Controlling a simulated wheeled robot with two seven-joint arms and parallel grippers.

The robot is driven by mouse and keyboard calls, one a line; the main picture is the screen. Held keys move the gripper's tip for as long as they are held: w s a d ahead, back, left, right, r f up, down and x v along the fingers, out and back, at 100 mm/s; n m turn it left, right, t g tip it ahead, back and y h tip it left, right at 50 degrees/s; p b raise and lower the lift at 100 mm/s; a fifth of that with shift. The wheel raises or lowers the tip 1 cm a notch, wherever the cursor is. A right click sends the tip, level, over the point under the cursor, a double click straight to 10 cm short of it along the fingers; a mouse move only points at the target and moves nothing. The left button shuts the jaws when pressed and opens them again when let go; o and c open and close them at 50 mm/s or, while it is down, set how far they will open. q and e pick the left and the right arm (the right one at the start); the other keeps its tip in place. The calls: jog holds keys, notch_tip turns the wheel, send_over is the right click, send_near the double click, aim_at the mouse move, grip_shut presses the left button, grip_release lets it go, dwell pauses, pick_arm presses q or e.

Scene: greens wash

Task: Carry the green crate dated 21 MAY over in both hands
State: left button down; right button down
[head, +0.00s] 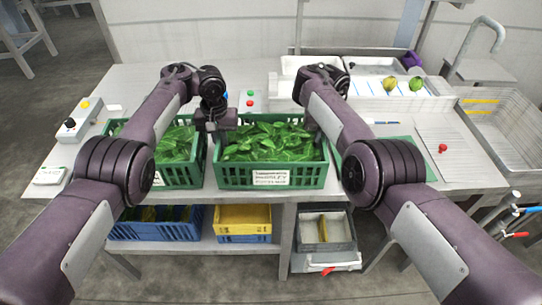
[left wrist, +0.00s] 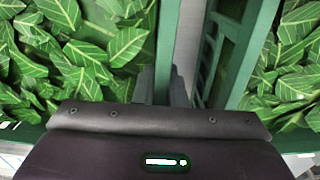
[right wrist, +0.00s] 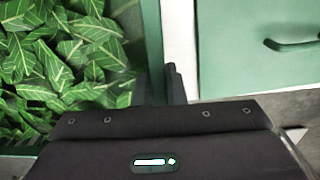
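A green crate (head: 222,176) full of leaves stands at the table's front, with a white label (head: 271,178) too small to read surely. A second leafy green crate (head: 181,180) is close on its left; its date is also unreadable. My left gripper (head: 217,126) is at the left wall of the right-hand crate; in the left wrist view its fingers (left wrist: 163,88) sit close on both sides of a crate wall.
A green board (head: 410,143) lies right of the crate. Behind are a white tray with produce (head: 390,84) and a sink (head: 490,110). A control box (head: 75,122) is at the left. Blue and yellow bins (head: 243,218) stand on the shelf below.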

pick_arm(q)
jog(key=shift+r, duration=0.2)
pick_arm(e)
jog(key=shift+w+r, duration=0.1)
jog(key=shift+r, duration=0.05)
